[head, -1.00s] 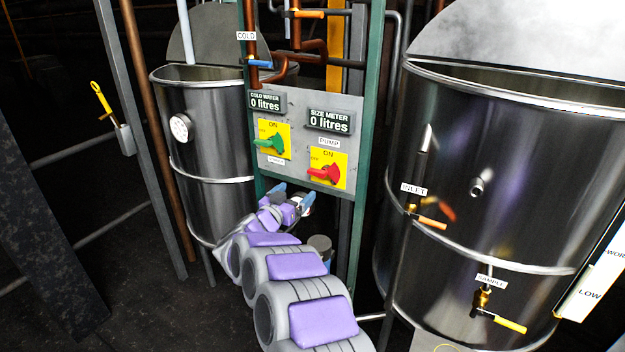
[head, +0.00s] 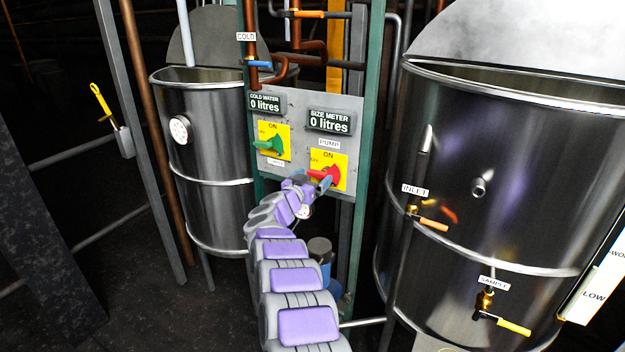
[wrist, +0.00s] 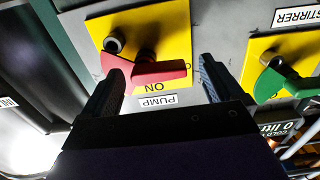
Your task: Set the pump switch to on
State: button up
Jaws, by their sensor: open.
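The red pump switch (head: 332,175) sits on a yellow plate under the PUMP label on the grey panel. Its handle points left, towards the OFF mark; ON is printed above. My gripper (head: 316,184) is right at the switch, partly overlapping it in the head view. In the wrist view, which is upside down, the red handle (wrist: 160,74) lies across the gap of my gripper (wrist: 163,67), between the two spread fingertips. The left finger overlaps the red body; I cannot tell whether it touches. The jaws are open and hold nothing.
The green stirrer switch (head: 270,145) is close by on the left, also in the wrist view (wrist: 284,86). The size meter (head: 329,121) above reads 0 litres. Steel tanks stand left (head: 212,130) and right (head: 500,200) of the green frame.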

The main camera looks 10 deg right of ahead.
jog(key=shift+r, duration=0.1)
jog(key=c, duration=1)
jog(key=shift+c, duration=0.2)
